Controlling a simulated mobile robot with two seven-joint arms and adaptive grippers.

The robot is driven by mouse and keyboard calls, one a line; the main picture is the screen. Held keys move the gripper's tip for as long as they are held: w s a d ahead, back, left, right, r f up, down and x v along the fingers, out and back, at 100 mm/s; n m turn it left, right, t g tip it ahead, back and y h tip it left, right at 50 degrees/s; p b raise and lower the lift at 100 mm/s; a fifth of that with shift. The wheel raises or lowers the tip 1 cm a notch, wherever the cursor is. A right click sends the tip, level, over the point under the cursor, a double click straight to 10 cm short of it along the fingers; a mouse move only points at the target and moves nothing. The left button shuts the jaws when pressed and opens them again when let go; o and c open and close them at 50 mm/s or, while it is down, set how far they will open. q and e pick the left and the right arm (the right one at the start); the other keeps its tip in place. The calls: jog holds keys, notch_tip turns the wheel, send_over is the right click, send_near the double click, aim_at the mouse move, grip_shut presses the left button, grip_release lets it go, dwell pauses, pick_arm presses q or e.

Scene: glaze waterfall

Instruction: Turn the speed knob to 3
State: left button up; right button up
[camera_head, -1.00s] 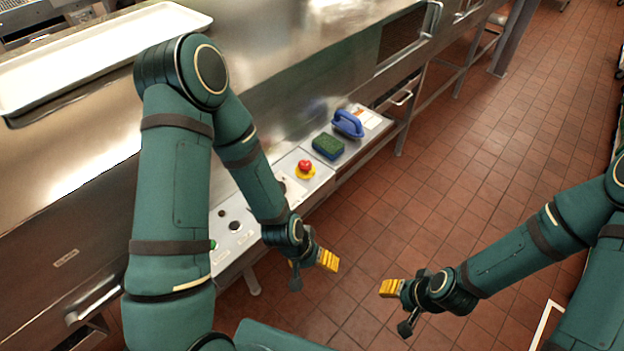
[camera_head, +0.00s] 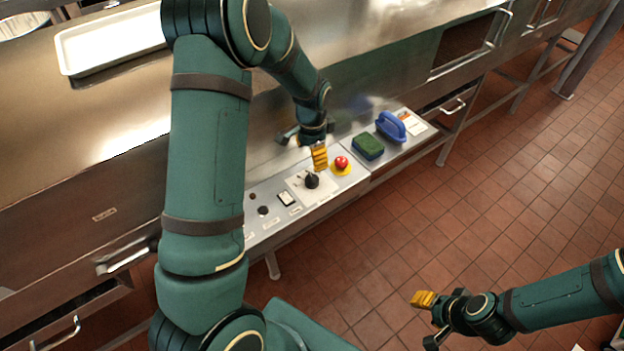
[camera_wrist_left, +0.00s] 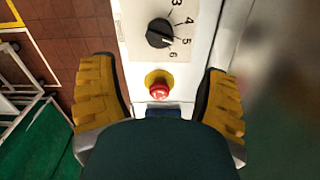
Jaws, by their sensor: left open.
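The black speed knob (camera_head: 312,181) sits on a white dial plate on the control panel; it also shows in the left wrist view (camera_wrist_left: 160,32). In the wrist view the numbers 3 to 6 are readable around it, and its pale mark seems to lie toward the 5 and 6 side, though the exact setting is unclear. My left gripper (camera_head: 319,158) is open with yellow fingers, just behind and above the knob and apart from it. Its fingers (camera_wrist_left: 160,98) frame the red button in the wrist view. My right gripper (camera_head: 424,299) hangs over the floor, its jaw opening unclear.
A red emergency button (camera_head: 341,162) on a yellow base is right of the knob. A green sponge (camera_head: 368,147) and a blue-handled brush (camera_head: 391,126) lie farther right. A rocker switch (camera_head: 286,198) is left of it. A white tray (camera_head: 112,39) rests on the steel counter.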

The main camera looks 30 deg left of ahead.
aim_at(312, 177)
pick_arm(q)
notch_tip(312, 177, down, 11)
jog(key=shift+b, duration=0.65)
jog(key=c, duration=1.2)
